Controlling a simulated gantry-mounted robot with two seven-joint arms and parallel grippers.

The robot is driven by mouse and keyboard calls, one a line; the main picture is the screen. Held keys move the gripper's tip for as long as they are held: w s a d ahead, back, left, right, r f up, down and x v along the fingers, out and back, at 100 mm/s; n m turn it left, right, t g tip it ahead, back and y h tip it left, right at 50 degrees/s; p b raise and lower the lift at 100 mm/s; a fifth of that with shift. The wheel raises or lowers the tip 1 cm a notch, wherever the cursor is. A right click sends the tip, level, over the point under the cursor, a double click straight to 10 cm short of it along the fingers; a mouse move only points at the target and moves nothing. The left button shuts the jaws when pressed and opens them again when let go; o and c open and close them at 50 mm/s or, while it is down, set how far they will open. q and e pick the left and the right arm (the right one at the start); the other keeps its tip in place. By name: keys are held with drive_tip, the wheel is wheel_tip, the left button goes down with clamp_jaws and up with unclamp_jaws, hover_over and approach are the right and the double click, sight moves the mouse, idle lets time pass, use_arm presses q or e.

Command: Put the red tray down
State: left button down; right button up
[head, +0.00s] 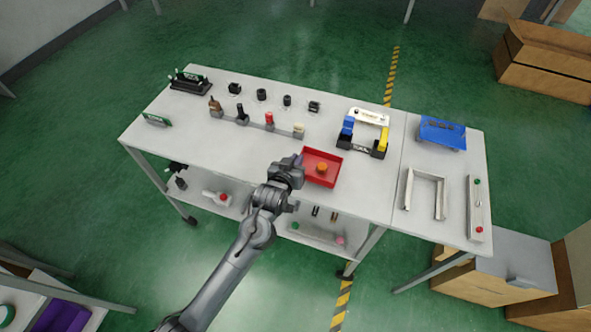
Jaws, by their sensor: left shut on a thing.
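The red tray (331,181) is at the front middle of the white table, with a small orange thing (322,168) in it. My left gripper (297,163) is at the tray's left side and is shut on the tray's left edge. The fingertips are mostly hidden by the wrist. I cannot tell whether the tray's bottom touches the table or is slightly above it. My right gripper is not in view.
A black holder with blue and yellow parts (362,147) stands behind the tray. A row of levers (269,120) is at the back left. A metal frame (409,190) and a blue tray (442,132) are to the right. The table's left front (200,150) is clear.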

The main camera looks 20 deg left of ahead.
use_arm(q)
drive_tip(key=shift+f+b, duration=0.5)
drive_tip(key=shift+f, duration=1.6)
drive_tip(key=c, duration=1.3)
unclamp_jaws()
drive_tip(key=shift+o, duration=0.2)
drive_tip(key=shift+r, duration=0.1)
drive_tip(key=shift+s+r, duration=0.25)
drive_tip(key=shift+s, duration=0.25)
drive_tip(key=p+v, duration=0.3)
drive_tip(key=v, duration=0.8)
drive_tip(key=s+a+f+m+g, duration=0.1)
drive_tip(key=s+g, duration=0.4)
drive_tip(key=s, duration=0.7)
drive_tip(key=s+a+f+m+g, duration=0.1)
drive_tip(key=s+f+m+g, duration=0.2)
drive_tip(key=s, duration=0.9)
drive_tip(key=shift+s+a+f+g+h, duration=0.15)
drive_tip(key=shift+a+f+g+h, duration=0.15)
drive_tip(key=shift+g, duration=0.7)
